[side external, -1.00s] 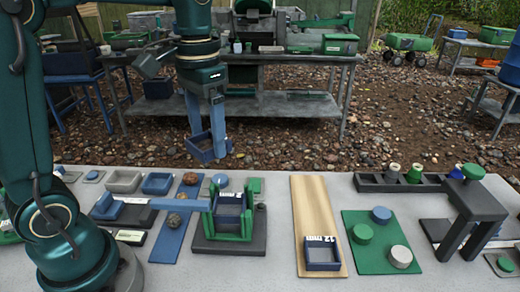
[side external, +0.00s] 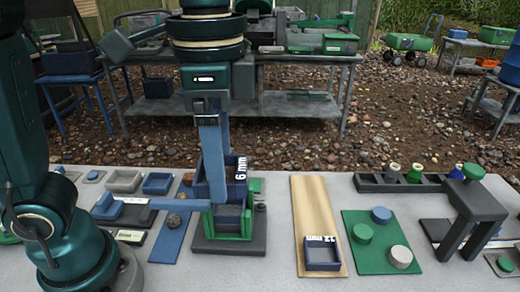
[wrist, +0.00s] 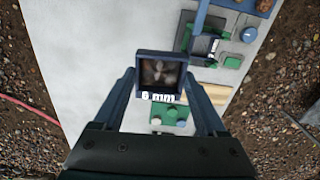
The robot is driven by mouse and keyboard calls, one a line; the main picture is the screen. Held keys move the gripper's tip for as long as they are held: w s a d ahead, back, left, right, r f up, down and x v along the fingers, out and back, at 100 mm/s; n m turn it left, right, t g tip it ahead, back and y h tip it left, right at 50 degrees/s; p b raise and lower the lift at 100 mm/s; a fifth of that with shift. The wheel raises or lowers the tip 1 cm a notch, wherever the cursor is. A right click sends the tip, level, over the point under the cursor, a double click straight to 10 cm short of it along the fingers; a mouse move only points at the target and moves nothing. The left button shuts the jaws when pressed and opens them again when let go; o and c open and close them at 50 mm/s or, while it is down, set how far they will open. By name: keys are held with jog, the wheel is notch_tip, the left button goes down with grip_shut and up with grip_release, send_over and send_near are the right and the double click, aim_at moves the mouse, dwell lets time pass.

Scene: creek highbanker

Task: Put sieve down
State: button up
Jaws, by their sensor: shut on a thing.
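My gripper (side external: 212,190) points down and is shut on a dark blue square sieve marked 6 mm (side external: 238,180). The sieve also shows between my two fingers in the wrist view (wrist: 145,76). In the side view the sieve overlaps the green stand (side external: 250,219) on its dark base, and my finger hides part of both. I cannot tell from this view whether sieve and stand touch. A second blue sieve marked 12 mm (side external: 322,266) lies on the near end of a wooden board (side external: 311,205), apart from my gripper.
Left of the stand is a blue strip (side external: 168,245) with brown stones. Right of the wooden board is a green plate (side external: 370,258) with several round knobs, then a dark bench-like frame (side external: 478,205). A dark rack (side external: 375,183) with small bottles stands behind.

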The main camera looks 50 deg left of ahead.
aim_at(233, 285)
jog(key=shift+s+d+m, duration=0.5)
jog(key=shift+s+d, duration=0.15)
jog(key=shift+s, duration=0.05)
jog(key=f, duration=2.1)
jog(key=shift+w+a+f, duration=0.15)
jog(key=shift+w+f, duration=0.05)
jog(key=shift+f, duration=0.15)
jog(key=o, duration=1.2)
jog(key=shift+f, duration=0.1)
notch_tip(233, 285, up, 12)
jog(key=s+a+r+n+t, duration=0.2)
jog(key=a+n+t, duration=0.3)
jog(key=a+n, duration=0.4)
jog(key=shift+a+r+t, duration=0.3)
jog(key=shift+a+r, duration=0.1)
jog(key=shift+r, duration=0.25)
